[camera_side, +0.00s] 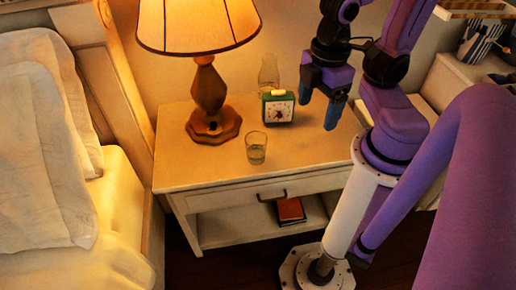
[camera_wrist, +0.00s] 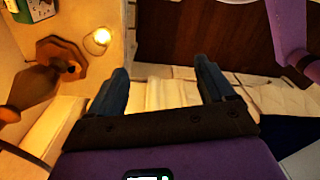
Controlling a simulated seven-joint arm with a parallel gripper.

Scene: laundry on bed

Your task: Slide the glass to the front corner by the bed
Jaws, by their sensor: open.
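A small clear glass (camera_side: 256,147) with some liquid in it stands upright on the nightstand (camera_side: 180,171), right of the lamp base and near the front edge. In the wrist view the glass (camera_wrist: 101,37) shows from above, at the upper left. My gripper (camera_side: 319,101) is open and empty, with its blue fingers pointing down above the right part of the nightstand, to the right of the glass and apart from it. Its fingers (camera_wrist: 160,75) also show in the wrist view with nothing between them. The bed (camera_side: 105,225) is at the left.
A lit lamp (camera_side: 209,88) stands at the back left of the top. A green clock (camera_side: 278,107) and a clear glass vessel (camera_side: 268,71) stand behind the glass. The front left of the top is bare. A red book (camera_side: 291,210) lies on the lower shelf.

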